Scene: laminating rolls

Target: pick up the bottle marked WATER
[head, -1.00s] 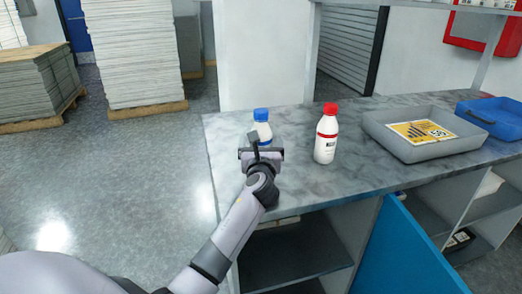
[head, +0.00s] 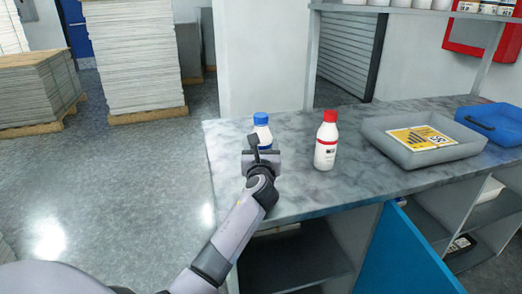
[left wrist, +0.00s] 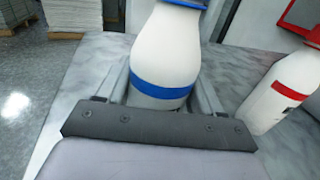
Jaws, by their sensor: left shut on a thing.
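The blue-capped white bottle (head: 263,133) with a blue band stands upright near the left end of the grey marbled counter (head: 310,192). In the left wrist view the bottle (left wrist: 165,55) sits between the two fingers of my left gripper (left wrist: 163,95), which is shut on it. In the head view my left gripper (head: 262,152) hides the bottle's lower part. No WATER lettering can be read on it. A red-capped white bottle (head: 326,142) with a red band stands to its right, apart from the gripper. My right gripper is out of view.
A grey tray (head: 398,150) with a yellow sign (head: 421,138) lies right of the bottles, and a blue tray (head: 492,122) is beyond it. Open shelves are under the counter. Stacks of sheets (head: 133,52) stand on pallets at the back left.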

